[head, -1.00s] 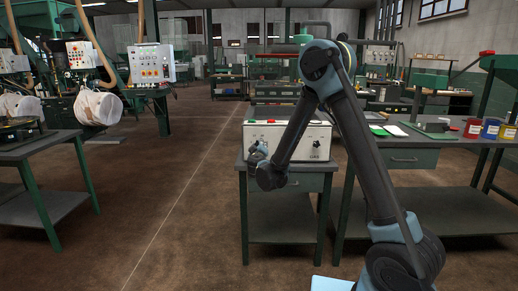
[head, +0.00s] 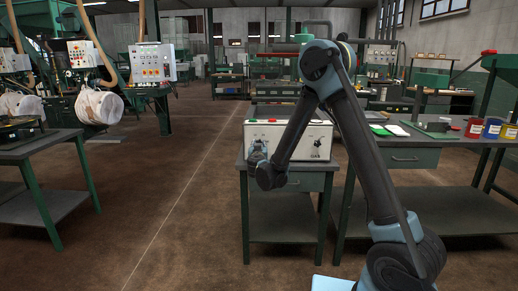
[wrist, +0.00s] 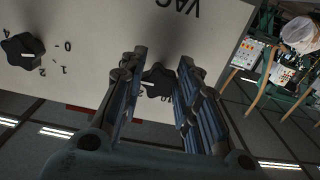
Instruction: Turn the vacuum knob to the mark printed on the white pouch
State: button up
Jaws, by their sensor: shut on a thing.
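The vacuum knob (wrist: 157,76) is a dark lobed knob on a pale panel, under the letters VAC, which appear upside down in the wrist view. My gripper (wrist: 158,82) has its two fingers on either side of this knob and is shut on it. A pale pointer mark shows on the knob. Part of its scale is hidden by the fingers. In the head view my gripper (head: 257,150) is at the left front of the white control box (head: 291,137), and the knob is hidden there. A small white item (head: 397,130), perhaps the pouch, lies on the right bench; its print is unreadable.
A second dark knob (wrist: 22,49) with a numbered scale sits on the same panel; it also shows in the head view (head: 317,143). The box stands on a small green-legged table (head: 287,179). Red, blue and yellow containers (head: 491,129) stand on the right bench.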

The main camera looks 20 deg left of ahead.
jog(key=shift+w, duration=0.1)
dwell(0.3)
jog(key=o, duration=1.1)
jog(key=shift+c, duration=0.2)
jog(key=v, duration=1.2)
jog(key=shift+m, duration=0.3)
